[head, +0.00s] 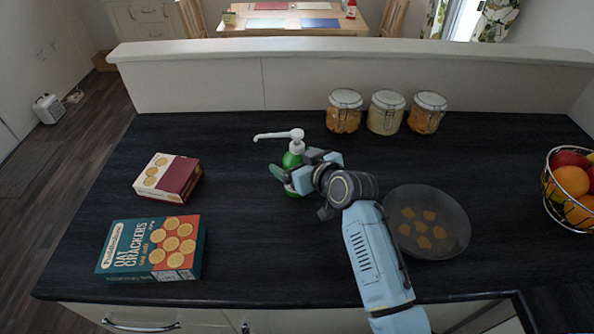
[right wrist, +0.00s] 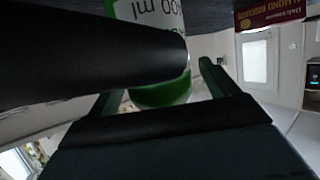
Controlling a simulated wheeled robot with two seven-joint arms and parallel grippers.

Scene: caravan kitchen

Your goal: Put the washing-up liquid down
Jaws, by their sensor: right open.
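The washing-up liquid (head: 292,160) is a green bottle with a white pump top, upright on the dark worktop left of centre. Its spout points left. My right gripper (head: 294,178) is around the bottle's body, with its jaws open, and hides part of it. In the right wrist view the bottle (right wrist: 158,92), with its white label turned upside down, shows between the spread fingers. A dark rounded shape covers part of it there. My left gripper is not in view.
A maroon biscuit box (head: 168,178) and an oat crackers box (head: 153,248) lie to the left. A dark pan (head: 457,222) with brown pieces is right of my arm. Three jars, including one (head: 344,112), stand at the back. A wire fruit bowl (head: 569,190) is far right.

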